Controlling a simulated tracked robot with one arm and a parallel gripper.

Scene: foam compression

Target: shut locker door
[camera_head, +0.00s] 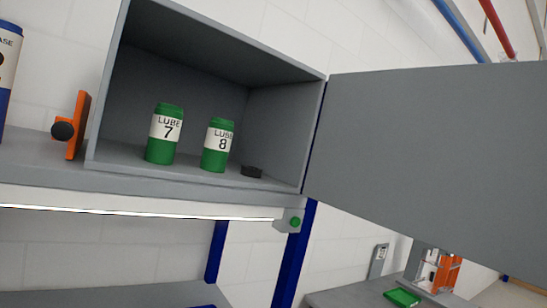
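The grey locker (293,177) stands on a shelf in the head camera view, left of centre, with its front open. Its grey door (430,150) is hinged on the locker's right side and stands swung wide open, filling the right of the view. Inside the locker are a green can labelled LUBE 7 (164,149), a green can labelled LUBE 8 (217,160) and a small black disc (251,171). My gripper is not visible in this view.
An orange bracket with a black knob (76,127) stands left of the locker on the shelf (40,170). A blue and white can (8,60) is at the left edge. A bench with a green tray (402,298) lies lower right. Blue posts (297,255) stand below the shelf.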

